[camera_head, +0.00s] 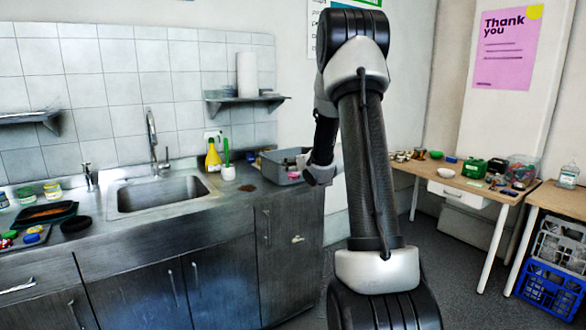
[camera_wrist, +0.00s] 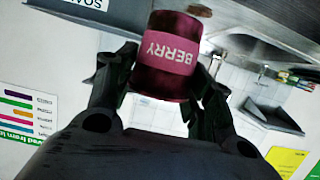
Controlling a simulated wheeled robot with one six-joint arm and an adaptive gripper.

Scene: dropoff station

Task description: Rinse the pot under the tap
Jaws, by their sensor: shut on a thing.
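A dark red pot (camera_wrist: 168,82) with a pink band reading BERRY is between the fingers of my gripper (camera_wrist: 165,90) in the wrist view. Both fingers close on its sides, and it appears tilted in that view. In the head view my gripper (camera_head: 308,172) is partly hidden by my arm, just right of and near the grey tub; the pot is hard to make out there. The metal tap (camera_head: 152,135) rises behind the sink (camera_head: 125,198), to the left of my gripper. No water shows.
A grey tub (camera_head: 278,170) stands at the counter's right end. A yellow spray bottle (camera_head: 213,158) and a white cup with a green brush (camera_head: 228,173) stand between it and the sink. A dark tray (camera_head: 45,218) and jars are at left. A wooden table (camera_head: 455,181) stands far right.

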